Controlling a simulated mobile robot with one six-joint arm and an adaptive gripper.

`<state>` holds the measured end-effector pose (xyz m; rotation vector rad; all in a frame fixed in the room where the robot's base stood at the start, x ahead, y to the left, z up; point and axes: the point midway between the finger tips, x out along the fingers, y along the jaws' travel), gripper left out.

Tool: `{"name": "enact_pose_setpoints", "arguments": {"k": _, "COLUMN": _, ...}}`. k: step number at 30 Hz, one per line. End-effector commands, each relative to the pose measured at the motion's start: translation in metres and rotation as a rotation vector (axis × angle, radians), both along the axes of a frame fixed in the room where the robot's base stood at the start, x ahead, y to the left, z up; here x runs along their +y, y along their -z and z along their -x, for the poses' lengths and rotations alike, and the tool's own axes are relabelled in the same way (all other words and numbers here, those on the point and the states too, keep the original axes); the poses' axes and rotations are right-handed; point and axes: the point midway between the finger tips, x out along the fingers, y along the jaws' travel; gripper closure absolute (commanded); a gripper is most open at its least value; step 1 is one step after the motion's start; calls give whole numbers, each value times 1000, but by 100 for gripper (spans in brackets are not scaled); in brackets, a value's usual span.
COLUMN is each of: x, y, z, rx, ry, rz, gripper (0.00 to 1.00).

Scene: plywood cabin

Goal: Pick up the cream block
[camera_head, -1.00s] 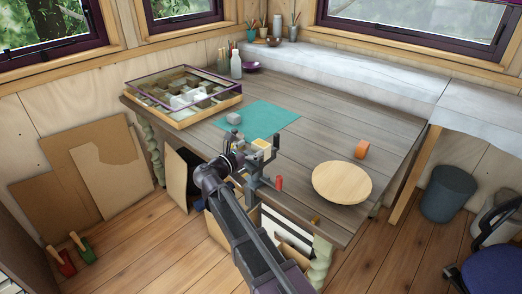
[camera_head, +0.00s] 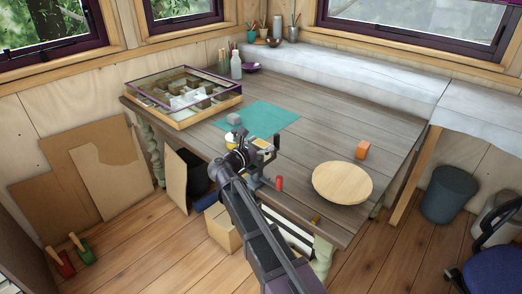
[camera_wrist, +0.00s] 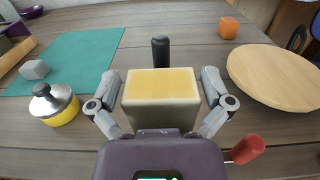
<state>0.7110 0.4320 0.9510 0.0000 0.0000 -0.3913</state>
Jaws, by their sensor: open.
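The cream block (camera_wrist: 160,101), with a yellowish top, is in the middle of the wrist view. My gripper (camera_wrist: 160,88) is open, with one finger on each side of the block and a gap showing at both sides. In the head view my gripper (camera_head: 262,158) is over the near edge of the table, and the cream block (camera_head: 262,143) is partly hidden by it. The block's underside is hidden.
A yellow pot with a metal lid (camera_wrist: 54,105) stands left of the block, a red cylinder (camera_wrist: 247,148) near right. A black handle-like thing (camera_wrist: 160,50) is just behind. A round wooden board (camera_wrist: 285,78), orange block (camera_wrist: 228,27) and grey block (camera_wrist: 34,69) are farther off.

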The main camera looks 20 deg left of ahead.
Motion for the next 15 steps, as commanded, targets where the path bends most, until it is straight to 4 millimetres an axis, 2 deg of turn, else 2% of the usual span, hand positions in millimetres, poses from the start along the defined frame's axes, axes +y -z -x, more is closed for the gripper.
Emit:
{"name": "enact_pose_setpoints", "arguments": {"k": 4, "x": 0, "y": 0, "z": 0, "rx": 0, "ry": 0, "rz": 0, "gripper": 0}}
{"name": "enact_pose_setpoints", "arguments": {"k": 10, "x": 0, "y": 0, "z": 0, "rx": 0, "ry": 1, "rz": 0, "gripper": 59}}
{"name": "enact_pose_setpoints", "arguments": {"k": 11, "x": 0, "y": 0, "z": 0, "rx": 0, "ry": 1, "rz": 0, "gripper": 64}}
{"name": "enact_pose_setpoints", "arguments": {"k": 15, "x": 0, "y": 0, "z": 0, "rx": 0, "ry": 1, "rz": 0, "gripper": 64}}
